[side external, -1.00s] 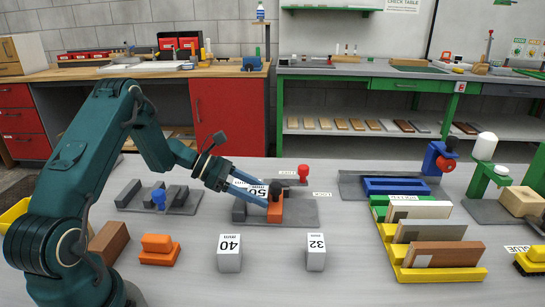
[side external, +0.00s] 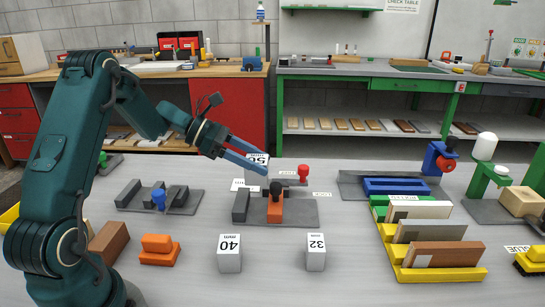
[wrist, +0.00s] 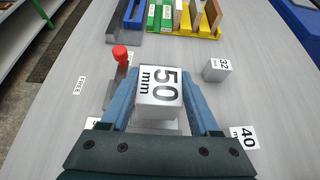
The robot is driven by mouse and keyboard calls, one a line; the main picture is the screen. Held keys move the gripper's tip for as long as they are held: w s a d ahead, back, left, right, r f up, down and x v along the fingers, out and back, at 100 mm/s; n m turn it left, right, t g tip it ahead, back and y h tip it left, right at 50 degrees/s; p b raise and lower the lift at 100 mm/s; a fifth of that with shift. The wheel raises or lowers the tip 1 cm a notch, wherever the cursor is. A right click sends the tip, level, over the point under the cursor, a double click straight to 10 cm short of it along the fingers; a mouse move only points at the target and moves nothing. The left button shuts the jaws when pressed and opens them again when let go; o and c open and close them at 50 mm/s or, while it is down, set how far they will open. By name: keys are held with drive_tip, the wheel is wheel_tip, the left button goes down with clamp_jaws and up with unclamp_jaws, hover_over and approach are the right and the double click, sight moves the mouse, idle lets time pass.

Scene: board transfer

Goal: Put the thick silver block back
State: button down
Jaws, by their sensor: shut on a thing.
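The thick silver block marked 50 mm (side external: 258,160) is held up above the fixture by my gripper (side external: 262,163). In the wrist view the 50 mm block (wrist: 160,92) sits between the two blue fingers, which press on its sides. Its printed top faces up and it looks level. Two smaller silver blocks, marked 40 (side external: 229,254) and 32 (side external: 316,252), stand on the table in front.
A white label (side external: 242,184) lies behind the fixture's left end. A yellow rack (side external: 440,272) with boards is at right. The table between the 32 block and rack is clear.

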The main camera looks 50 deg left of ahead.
drive_tip(key=shift+r, duration=0.75)
drive_tip(key=s+d+m+g+h, duration=0.4)
drive_tip(key=s+d+m+g, duration=0.45)
drive_tip(key=d, duration=0.55)
drive_tip(key=shift+m, duration=0.25)
drive_tip(key=f, duration=1)
drive_tip(key=shift+s+d+f, duration=0.1)
drive_tip(key=shift+s+f, duration=0.15)
drive_tip(key=shift+f, duration=0.2)
drive_tip(key=shift+c, duration=0.6)
unclamp_jaws()
